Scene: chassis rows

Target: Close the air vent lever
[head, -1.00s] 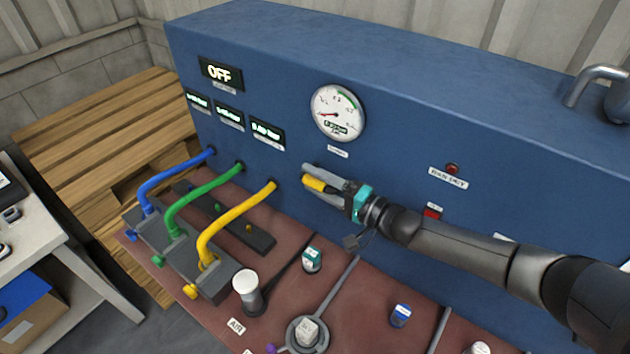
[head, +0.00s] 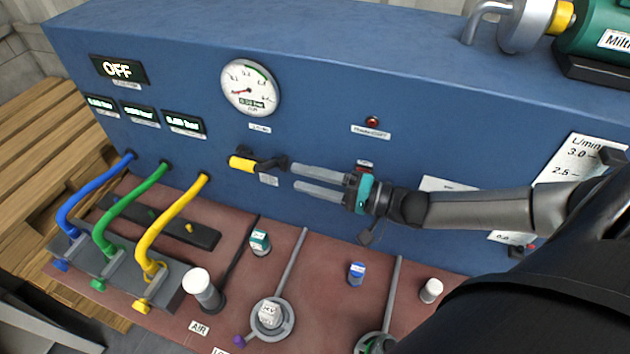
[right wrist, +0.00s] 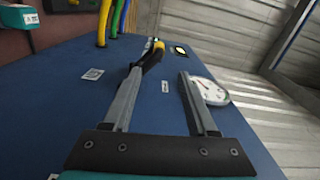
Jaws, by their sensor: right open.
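The air vent lever (head: 268,165) is on the blue panel below the round gauge. Its black arm lies roughly level, with the yellow grip (head: 241,163) at its left end. My right gripper (head: 294,177) is open and empty, just right of the lever's black end, with its fingers pointing left. In the right wrist view the lever's yellow grip (right wrist: 158,46) shows just beyond the open fingers (right wrist: 161,73), nearer the left finger. That finger overlaps the lever's black part in the picture; I cannot tell whether they touch. My left gripper is out of view.
The gauge (head: 250,88) is above the lever, and a red button (head: 372,122) is to its right. Blue, green and yellow hoses (head: 174,222) run from the panel at left. A white-topped post (head: 203,288) and several knobs stand on the reddish bench (head: 320,290) below.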

